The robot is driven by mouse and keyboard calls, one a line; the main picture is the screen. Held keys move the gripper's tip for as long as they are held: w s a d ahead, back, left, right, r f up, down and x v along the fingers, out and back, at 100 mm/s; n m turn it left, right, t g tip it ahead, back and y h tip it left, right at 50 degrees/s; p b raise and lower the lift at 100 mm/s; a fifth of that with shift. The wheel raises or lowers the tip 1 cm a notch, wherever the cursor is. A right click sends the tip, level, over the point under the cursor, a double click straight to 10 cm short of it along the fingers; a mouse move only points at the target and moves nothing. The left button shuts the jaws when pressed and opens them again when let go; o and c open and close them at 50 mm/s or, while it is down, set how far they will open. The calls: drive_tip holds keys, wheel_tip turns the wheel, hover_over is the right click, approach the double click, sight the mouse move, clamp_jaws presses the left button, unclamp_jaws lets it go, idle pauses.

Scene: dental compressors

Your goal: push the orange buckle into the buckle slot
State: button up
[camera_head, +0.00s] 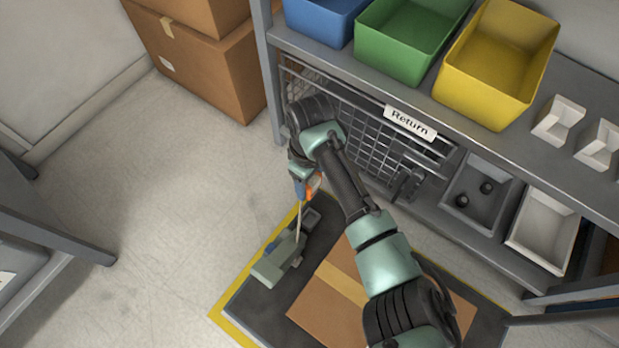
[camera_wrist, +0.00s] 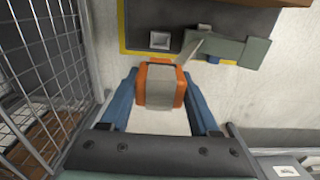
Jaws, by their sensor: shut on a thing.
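The orange buckle (camera_wrist: 180,88) has a grey middle band and sits between the blue fingers of my gripper (camera_wrist: 160,85), which is shut on it. In the head view the buckle (camera_head: 314,184) shows as a small orange spot at my gripper (camera_head: 307,190), held above the mat's far corner. A pale strap (camera_wrist: 188,49) runs from near the buckle to a grey-green device (camera_wrist: 237,50) on the mat. A small grey frame with a light centre (camera_wrist: 160,40), possibly the buckle slot, lies beyond the buckle and apart from it; it also shows in the head view (camera_head: 311,219).
A cardboard box (camera_head: 325,292) lies on the dark, yellow-edged mat (camera_head: 243,305). A wire-mesh panel with a Return sign (camera_head: 410,121) stands close beside my gripper. The shelf holds blue, green and yellow bins (camera_head: 487,85). Floor at left is clear.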

drive_tip(key=shift+r+p, duration=2.9)
drive_tip(key=shift+r, duration=0.05)
